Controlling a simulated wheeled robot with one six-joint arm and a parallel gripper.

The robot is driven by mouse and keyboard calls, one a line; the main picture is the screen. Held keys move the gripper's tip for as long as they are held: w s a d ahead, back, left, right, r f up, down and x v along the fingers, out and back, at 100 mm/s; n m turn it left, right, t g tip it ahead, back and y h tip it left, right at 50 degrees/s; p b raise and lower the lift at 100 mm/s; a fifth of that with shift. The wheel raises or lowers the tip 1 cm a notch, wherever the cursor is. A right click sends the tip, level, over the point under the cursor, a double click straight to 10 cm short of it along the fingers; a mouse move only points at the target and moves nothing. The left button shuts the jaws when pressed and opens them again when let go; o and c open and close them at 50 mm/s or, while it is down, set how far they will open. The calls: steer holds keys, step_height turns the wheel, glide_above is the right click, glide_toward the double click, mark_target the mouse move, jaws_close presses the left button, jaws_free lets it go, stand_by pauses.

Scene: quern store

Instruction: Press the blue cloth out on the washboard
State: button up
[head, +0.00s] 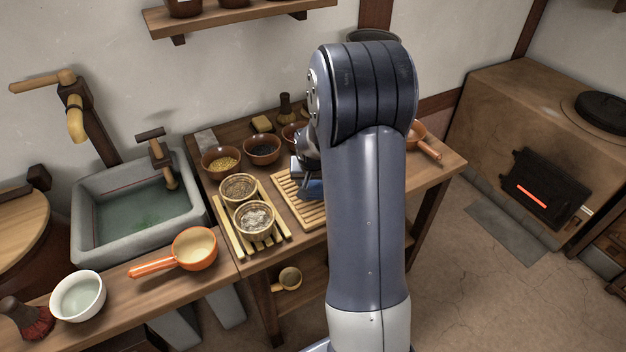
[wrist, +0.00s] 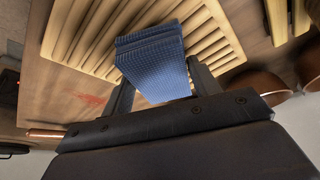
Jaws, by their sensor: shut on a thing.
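The blue cloth (wrist: 152,58) is a folded, textured pad between the two fingers of my gripper (wrist: 158,88) in the wrist view. My gripper is shut on it. The cloth lies over or against the ribbed wooden washboard (wrist: 215,40); I cannot tell how firmly they touch. In the head view a small part of the cloth (head: 312,188) shows at the washboard (head: 288,192), and my arm hides the rest of both. The fingers are mostly hidden there.
Bowls of grain (head: 221,160) and dark stuff (head: 262,150) stand behind the washboard. Two round baskets (head: 254,218) sit on a slatted rack to its left. A stone sink (head: 140,215) holds water farther left. An orange pan (head: 194,248) stands at the front.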

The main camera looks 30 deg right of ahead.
steer(key=shift+s+a+f, duration=0.1)
steer(key=shift+s+f, duration=0.1)
steer(key=shift+f, duration=0.1)
steer(key=shift+w+r+p, duration=0.2)
steer(key=shift+r+p, duration=2.1)
steer(key=shift+r, duration=1.45)
steer(key=shift+w, duration=0.1)
